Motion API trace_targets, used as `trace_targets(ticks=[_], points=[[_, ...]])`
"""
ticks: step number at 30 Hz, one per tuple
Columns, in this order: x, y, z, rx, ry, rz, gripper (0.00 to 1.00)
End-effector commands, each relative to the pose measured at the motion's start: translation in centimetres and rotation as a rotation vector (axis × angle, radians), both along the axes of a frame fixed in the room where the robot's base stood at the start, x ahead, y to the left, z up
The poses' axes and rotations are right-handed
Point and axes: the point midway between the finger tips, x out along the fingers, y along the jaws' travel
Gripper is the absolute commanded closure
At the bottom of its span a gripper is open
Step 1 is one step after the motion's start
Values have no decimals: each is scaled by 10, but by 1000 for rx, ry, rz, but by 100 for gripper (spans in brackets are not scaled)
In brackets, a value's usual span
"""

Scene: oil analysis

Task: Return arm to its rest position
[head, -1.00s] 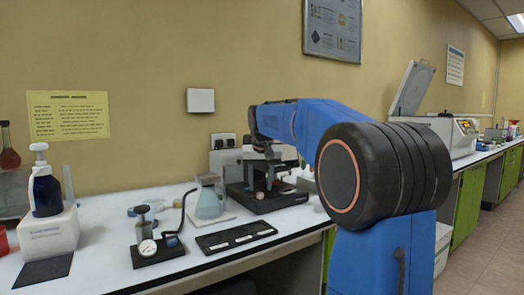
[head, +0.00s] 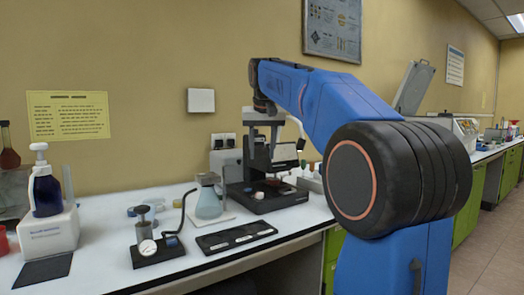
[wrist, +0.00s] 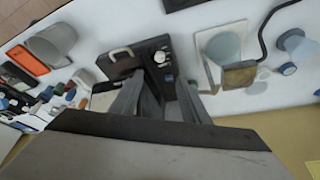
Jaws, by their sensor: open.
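My arm (head: 330,105) is raised over the bench, its elbow at the upper middle of the head view. My gripper (wrist: 158,88) shows in the wrist view with two grey fingers apart and nothing between them. Beyond the fingers lies the black base (wrist: 150,60) of a bench instrument, which carries a small white knob. The same instrument (head: 270,198) stands under the arm in the head view. The gripper is hard to make out against it there.
A flask of bluish liquid (head: 209,203) stands left of the instrument. A black strip tray (head: 236,237) and a gauge device (head: 150,246) lie in front. A pump bottle (head: 45,190) stands far left. A grey cup (wrist: 52,42) and an orange-red item (wrist: 27,60) show in the wrist view.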

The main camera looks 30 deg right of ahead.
Motion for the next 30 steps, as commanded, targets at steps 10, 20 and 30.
trace_targets(ticks=[10, 20, 30], points=[[-1, 0, 3, 0, 0, 0, 58], [-4, 3, 1, -1, 0, 4, 58], [-74, 54, -50, -2, -2, 108, 58]])
